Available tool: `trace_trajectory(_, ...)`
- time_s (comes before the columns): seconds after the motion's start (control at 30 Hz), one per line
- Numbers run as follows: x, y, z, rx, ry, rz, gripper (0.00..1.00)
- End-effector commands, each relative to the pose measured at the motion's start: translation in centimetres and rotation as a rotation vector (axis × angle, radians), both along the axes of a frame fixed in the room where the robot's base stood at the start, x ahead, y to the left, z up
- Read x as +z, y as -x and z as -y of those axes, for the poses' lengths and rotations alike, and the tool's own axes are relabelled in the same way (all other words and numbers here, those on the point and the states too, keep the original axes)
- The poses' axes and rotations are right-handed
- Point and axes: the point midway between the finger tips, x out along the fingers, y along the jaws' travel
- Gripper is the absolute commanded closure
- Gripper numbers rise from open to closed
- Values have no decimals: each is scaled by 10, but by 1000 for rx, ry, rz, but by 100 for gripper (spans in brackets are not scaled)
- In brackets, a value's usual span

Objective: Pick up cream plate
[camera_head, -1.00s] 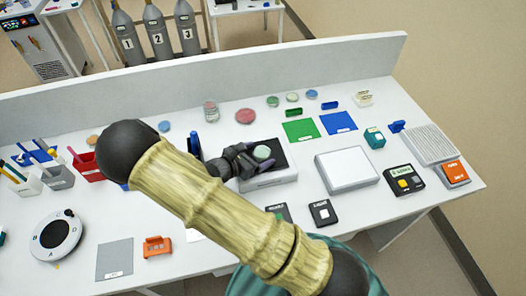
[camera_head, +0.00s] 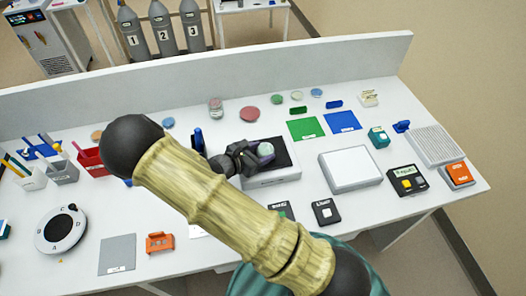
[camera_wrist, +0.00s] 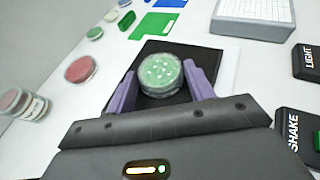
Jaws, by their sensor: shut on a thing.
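A clear round dish with green filling and pale dots (camera_wrist: 160,74) sits between the two purple fingers of my gripper (camera_wrist: 160,80). My gripper is shut on it, over the black-topped box (camera_wrist: 192,105). In the head view the gripper (camera_head: 262,156) partly covers this green dish (camera_head: 265,149). A cream plate (camera_head: 297,96) lies at the back of the bench, between a green plate (camera_head: 277,99) and a blue plate (camera_head: 316,92). The cream plate also shows in the wrist view (camera_wrist: 110,14), well away from my gripper.
A red plate (camera_head: 250,114) and a stack of dishes (camera_head: 215,108) stand behind the box. Green (camera_head: 305,129) and blue (camera_head: 342,122) mats lie to its right, a white box (camera_head: 350,169) in front of them. Labelled black devices (camera_head: 326,211) sit near the front edge.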

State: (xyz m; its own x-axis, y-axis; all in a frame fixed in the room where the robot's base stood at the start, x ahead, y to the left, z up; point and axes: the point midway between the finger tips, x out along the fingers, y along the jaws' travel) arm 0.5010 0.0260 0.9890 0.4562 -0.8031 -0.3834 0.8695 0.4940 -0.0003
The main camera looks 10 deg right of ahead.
Motion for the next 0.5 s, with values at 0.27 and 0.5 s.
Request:
trace_trajectory(0.27,29,-1,-1,0,-4,4,73)
trace_trajectory(0.5,69,0,0,0,-4,5,73)
